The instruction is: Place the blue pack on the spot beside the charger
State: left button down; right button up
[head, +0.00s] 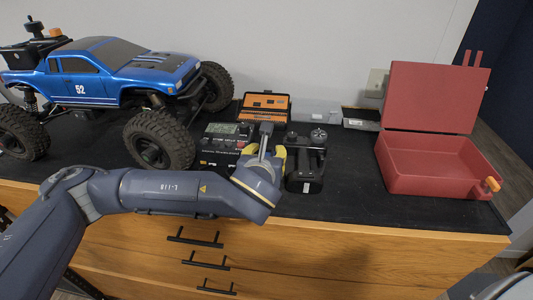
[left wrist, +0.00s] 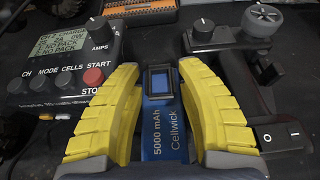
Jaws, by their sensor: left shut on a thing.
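In the left wrist view a blue pack (left wrist: 165,145) marked "5000 mAh Cellwick" sits between the yellow fingers of my left gripper (left wrist: 168,110), which is shut on it. In the head view the left gripper (head: 263,155) is over the mat just right of the charger, and the pack is mostly hidden by the wrist. The black charger (head: 222,140), with a lit screen and a red stop button, is left of the gripper; it also shows in the left wrist view (left wrist: 75,60). I cannot tell whether the pack touches the mat. My right gripper is not in view.
A black transmitter (head: 305,165) stands close on the gripper's right. An orange tool case (head: 264,103) lies behind. A blue crawler truck (head: 110,75) fills the left. An open red box (head: 435,165) is at the right. The mat between transmitter and box is clear.

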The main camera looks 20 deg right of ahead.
pick_arm(q)
jog(key=c, duration=1.1)
grip_release()
jog(key=shift+f, duration=0.1)
jog(key=shift+s+r, duration=0.1)
jog(key=shift+r, duration=0.1)
jog(key=shift+v, duration=5.8)
jog(key=shift+s+a, duration=0.1)
